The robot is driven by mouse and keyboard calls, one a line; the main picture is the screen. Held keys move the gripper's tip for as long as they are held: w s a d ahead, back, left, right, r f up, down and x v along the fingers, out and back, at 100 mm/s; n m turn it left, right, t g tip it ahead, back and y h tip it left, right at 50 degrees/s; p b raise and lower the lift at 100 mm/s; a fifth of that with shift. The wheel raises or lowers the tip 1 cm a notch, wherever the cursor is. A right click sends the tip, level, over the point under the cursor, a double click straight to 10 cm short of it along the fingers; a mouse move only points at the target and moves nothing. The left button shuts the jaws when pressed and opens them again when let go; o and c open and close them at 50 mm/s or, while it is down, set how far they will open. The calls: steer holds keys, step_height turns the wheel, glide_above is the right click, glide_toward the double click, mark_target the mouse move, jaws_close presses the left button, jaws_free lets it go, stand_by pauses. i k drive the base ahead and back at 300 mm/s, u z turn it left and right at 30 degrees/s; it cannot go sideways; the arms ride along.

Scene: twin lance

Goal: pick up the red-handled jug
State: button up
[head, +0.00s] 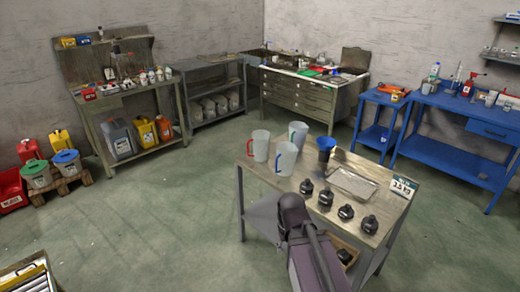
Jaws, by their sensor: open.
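The red-handled jug (261,145) stands upright on the near table (276,185), at its far left corner. It is pale and translucent, and its red handle is on its left side. A similar jug with a blue handle (287,160) stands just to its right and nearer. A third pale jug (298,134) stands behind that one, its handle not clear. My arm rises from the bottom in front of the table, below the jugs. My gripper's fingers do not show.
A dark blue vessel (325,148), several black round objects (326,199), a shallow tray (352,182) and a "2.5 kg" sign (402,187) share the tabletop. Workbenches line the walls, including a blue one (465,115). The floor left of the table is clear.

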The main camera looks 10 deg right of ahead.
mark_target(258, 148)
steer(key=u, duration=0.25)
steer(key=i, duration=1)
steer(key=z, duration=0.25)
